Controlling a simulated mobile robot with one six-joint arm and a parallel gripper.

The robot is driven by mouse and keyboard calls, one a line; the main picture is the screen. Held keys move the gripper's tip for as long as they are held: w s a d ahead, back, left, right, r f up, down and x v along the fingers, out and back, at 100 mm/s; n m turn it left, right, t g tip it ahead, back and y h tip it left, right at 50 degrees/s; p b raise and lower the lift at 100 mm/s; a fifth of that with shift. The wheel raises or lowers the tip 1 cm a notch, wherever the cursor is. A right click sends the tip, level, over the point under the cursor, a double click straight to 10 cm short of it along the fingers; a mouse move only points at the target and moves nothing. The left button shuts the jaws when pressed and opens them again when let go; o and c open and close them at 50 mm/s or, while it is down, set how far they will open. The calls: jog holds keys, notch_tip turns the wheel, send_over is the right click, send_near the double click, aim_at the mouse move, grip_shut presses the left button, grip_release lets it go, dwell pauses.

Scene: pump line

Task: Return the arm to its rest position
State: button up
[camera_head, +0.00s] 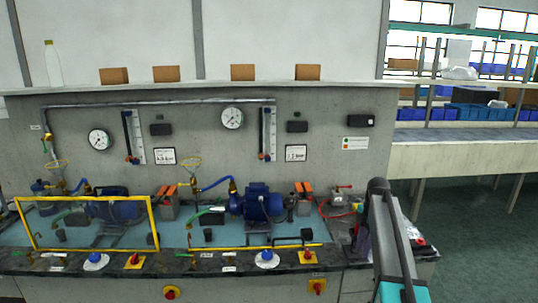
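My arm (397,240) rises from the bottom edge at the right of the view, a dark link with a teal part at its lower end. Its rounded dark top stands in front of the right end of the pump bench (215,262). I cannot make out my gripper or its fingers.
The bench holds blue pumps (257,203), a yellow guard frame (85,199), valves and red-on-yellow knobs (307,256). Gauges (232,118) hang on the grey panel. A bottle (53,64) and several brown blocks stand on the ledge. Shelving with blue bins (475,113) and clear green floor (480,240) lie right.

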jog(key=s+a+f+m+g, duration=0.1)
jog(key=s+a+f, duration=0.3)
jog(key=s+f, duration=0.45)
jog(key=s+a+f+g, duration=0.2)
jog(key=s+a+f, duration=0.35)
jog(key=f, duration=0.65)
jog(key=s+a+f+m+g, duration=0.1)
jog(key=s+a+f, duration=0.3)
jog(key=s+f, duration=0.55)
jog(key=s+a+f+m, duration=0.1)
jog(key=s+f+m, duration=0.3)
jog(key=s, duration=0.5)
jog(key=s+a+f+m+g, duration=0.1)
jog(key=s+f+m, duration=0.3)
jog(key=s+m, duration=0.4)
jog(key=s+a+f+m, duration=0.2)
jog(key=s+f+m, duration=0.3)
jog(key=s, duration=0.7)
jog(key=shift+s+m+g+h, duration=0.15)
jog(key=shift+m+g+h, duration=0.25)
jog(key=shift+s+a, duration=0.1)
jog(key=shift+s, duration=0.05)
